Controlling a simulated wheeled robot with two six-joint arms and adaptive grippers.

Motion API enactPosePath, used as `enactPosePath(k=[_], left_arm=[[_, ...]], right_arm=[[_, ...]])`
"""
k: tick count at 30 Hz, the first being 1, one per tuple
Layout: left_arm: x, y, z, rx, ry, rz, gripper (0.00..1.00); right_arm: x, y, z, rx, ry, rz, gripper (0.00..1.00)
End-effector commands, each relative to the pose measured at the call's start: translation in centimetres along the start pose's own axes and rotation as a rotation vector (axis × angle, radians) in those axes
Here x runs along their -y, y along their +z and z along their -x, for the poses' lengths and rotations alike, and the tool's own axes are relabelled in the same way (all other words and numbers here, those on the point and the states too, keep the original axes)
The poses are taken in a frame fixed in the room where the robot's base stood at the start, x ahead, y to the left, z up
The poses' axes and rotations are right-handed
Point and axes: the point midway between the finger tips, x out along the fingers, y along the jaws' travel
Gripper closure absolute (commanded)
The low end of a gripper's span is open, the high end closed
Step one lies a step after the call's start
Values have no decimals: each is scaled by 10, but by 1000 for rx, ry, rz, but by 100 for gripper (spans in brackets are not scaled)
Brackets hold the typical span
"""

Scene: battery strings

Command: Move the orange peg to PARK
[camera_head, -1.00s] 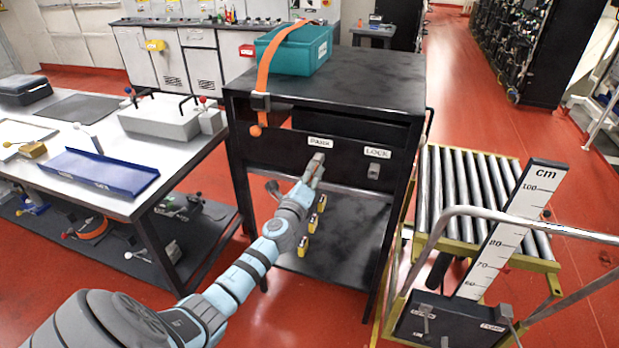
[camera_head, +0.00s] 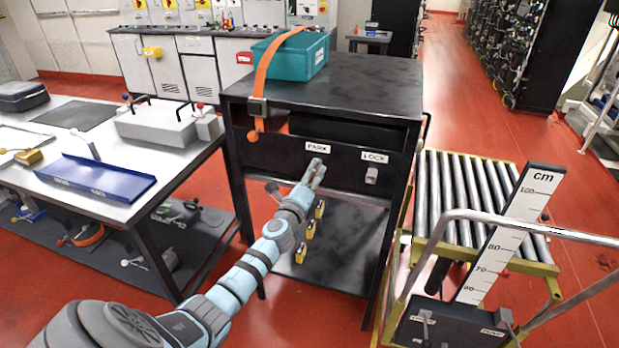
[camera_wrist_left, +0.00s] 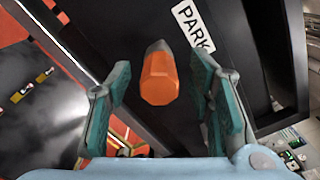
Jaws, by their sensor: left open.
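The orange peg (camera_wrist_left: 159,78) shows in the left wrist view with a grey tip at its far end. It lies between the two fingers of my left gripper (camera_wrist_left: 160,92), with a visible gap on each side. In the head view my left gripper (camera_head: 315,173) is just below the white PARK label (camera_head: 317,147) on the black cabinet front; the peg cannot be made out there. The PARK label also shows in the left wrist view (camera_wrist_left: 193,27). The LOCK label (camera_head: 375,157) is to its right, with a grey fitting (camera_head: 371,175) below it. My right gripper is not in view.
A teal bin (camera_head: 303,58) stands on the black cabinet (camera_head: 365,88), and an orange strap (camera_head: 263,78) hangs down its front. Yellow-and-black items (camera_head: 311,229) stand by the lower shelf. A workbench is at left, a roller cart (camera_head: 470,195) at right.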

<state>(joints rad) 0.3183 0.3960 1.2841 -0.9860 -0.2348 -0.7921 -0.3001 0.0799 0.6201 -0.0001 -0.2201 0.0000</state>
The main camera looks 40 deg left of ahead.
Motion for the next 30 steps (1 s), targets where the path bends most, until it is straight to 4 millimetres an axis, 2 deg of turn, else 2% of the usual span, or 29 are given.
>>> enactPosePath(k=[5,15,18,21,30], left_arm=[[-1,0,11,1,0,-1,52],[-1,-1,99,-3,1,-1,52],[0,0,114,-2,0,-2,52],[0,0,120,0,0,0,52],[0,0,120,0,0,0,52]], right_arm=[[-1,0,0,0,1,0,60],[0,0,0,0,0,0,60],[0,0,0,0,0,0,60],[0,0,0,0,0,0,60],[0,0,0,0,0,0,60]])
